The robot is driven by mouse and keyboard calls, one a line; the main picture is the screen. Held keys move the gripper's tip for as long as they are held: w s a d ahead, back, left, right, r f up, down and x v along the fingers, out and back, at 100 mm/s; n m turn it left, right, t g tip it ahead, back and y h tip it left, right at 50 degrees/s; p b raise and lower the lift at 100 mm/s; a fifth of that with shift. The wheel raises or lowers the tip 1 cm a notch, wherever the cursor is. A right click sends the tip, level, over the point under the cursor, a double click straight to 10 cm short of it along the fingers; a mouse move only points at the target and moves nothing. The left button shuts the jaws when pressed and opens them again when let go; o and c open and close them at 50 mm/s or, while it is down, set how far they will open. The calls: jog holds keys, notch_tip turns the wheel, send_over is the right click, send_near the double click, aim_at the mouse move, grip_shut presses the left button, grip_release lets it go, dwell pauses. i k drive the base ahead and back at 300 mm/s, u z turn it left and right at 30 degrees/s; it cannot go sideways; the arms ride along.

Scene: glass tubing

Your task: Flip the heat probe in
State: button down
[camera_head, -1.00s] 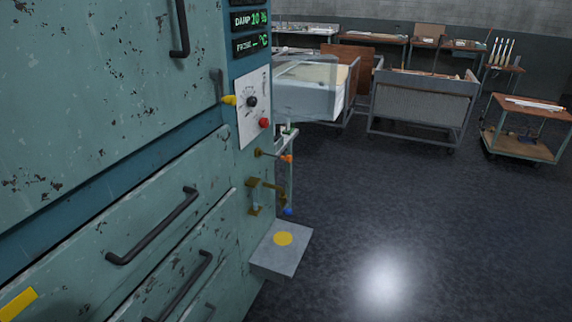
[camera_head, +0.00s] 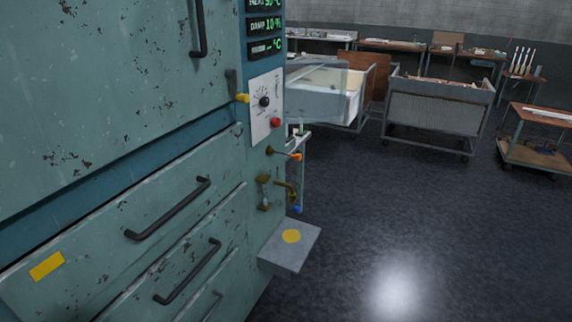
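On the side panel of the teal cabinet (camera_head: 150,190), a thin lever with an orange tip (camera_head: 296,156) sticks out to the right, below the dial. Below it is a brass bracket with a bent arm (camera_head: 287,188), and a blue tip (camera_head: 297,209) shows at its lower end. I cannot tell for sure which of these is the heat probe. The display (camera_head: 266,48) has a lowest row reading dashes and °C. My gripper is not in view.
A grey shelf (camera_head: 290,258) with a yellow disc juts out low. Carts (camera_head: 436,112) stand behind. The dark floor (camera_head: 430,230) at right is clear.

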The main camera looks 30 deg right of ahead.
aim_at(298, 156)
jog(key=z, duration=1.05)
jog(key=k, duration=0.15)
jog(key=u, duration=2.5)
jog(key=k, duration=0.75)
jog(key=z, duration=0.6)
jog(key=k, duration=0.6)
jog(key=z, duration=0.9)
jog(key=i, duration=0.85)
jog(key=z, duration=0.15)
